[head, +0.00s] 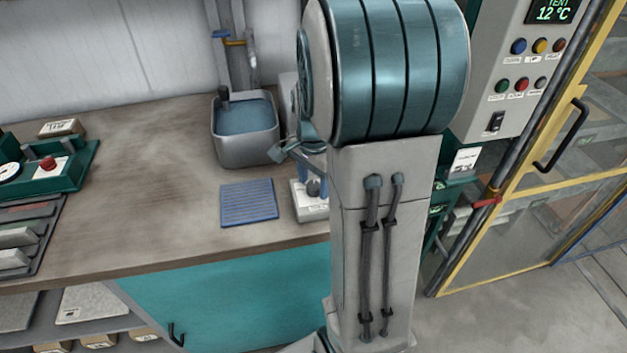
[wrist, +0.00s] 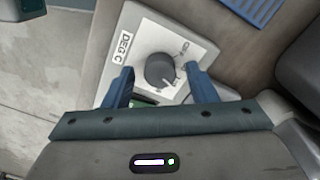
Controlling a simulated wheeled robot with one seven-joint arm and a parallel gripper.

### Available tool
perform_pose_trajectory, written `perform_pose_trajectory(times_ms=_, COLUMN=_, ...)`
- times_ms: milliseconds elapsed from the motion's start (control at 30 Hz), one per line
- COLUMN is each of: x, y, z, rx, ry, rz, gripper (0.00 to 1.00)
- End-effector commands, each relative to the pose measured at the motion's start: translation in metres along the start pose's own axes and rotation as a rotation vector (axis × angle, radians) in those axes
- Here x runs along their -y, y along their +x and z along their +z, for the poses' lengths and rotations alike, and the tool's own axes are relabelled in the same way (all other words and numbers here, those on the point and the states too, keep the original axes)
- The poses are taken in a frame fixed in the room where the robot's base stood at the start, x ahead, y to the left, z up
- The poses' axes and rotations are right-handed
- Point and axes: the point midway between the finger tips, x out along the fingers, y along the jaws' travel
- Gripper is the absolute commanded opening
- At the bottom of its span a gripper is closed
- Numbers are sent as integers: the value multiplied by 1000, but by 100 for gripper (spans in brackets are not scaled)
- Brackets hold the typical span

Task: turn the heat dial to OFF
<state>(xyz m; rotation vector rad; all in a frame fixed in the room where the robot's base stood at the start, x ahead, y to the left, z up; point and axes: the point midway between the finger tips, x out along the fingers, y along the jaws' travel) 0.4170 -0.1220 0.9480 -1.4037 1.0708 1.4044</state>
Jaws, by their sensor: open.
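The heat dial is a dark round knob (wrist: 161,70) on a pale plate (wrist: 135,28) marked "DEG C" in the wrist view. A light pointer line shows on the knob's lower right side, and small print by its upper right is hard to read. My gripper (wrist: 158,82) is open, with one blue finger on each side of the knob and a gap showing at each side. In the head view the knob (head: 314,187) and its plate (head: 309,207) sit at the bench's front edge, partly hidden by my arm. The fingers are mostly hidden there.
A blue ribbed mat (head: 249,202) lies left of the dial plate. A grey basin of water (head: 245,132) stands behind it. A green box with a red button (head: 48,165) is at far left. A control cabinet (head: 500,80) and yellow-framed door (head: 520,180) stand right.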

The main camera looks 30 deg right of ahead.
Motion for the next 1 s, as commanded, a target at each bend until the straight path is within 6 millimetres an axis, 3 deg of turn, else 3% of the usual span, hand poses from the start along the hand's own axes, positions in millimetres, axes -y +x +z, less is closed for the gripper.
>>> perform_pose_trajectory(times_ms=267, x=0, y=2, z=0, rx=0, ry=0, rz=0, gripper=52)
perform_pose_trajectory(times_ms=433, x=0, y=1, z=0, rx=0, ry=0, rz=0, gripper=8)
perform_pose_trajectory(times_ms=767, x=0, y=1, z=0, rx=0, ry=-25, rz=0, gripper=7)
perform_pose_trajectory(times_ms=1000, x=0, y=2, z=0, rx=-1, ry=-146, rz=-1, gripper=7)
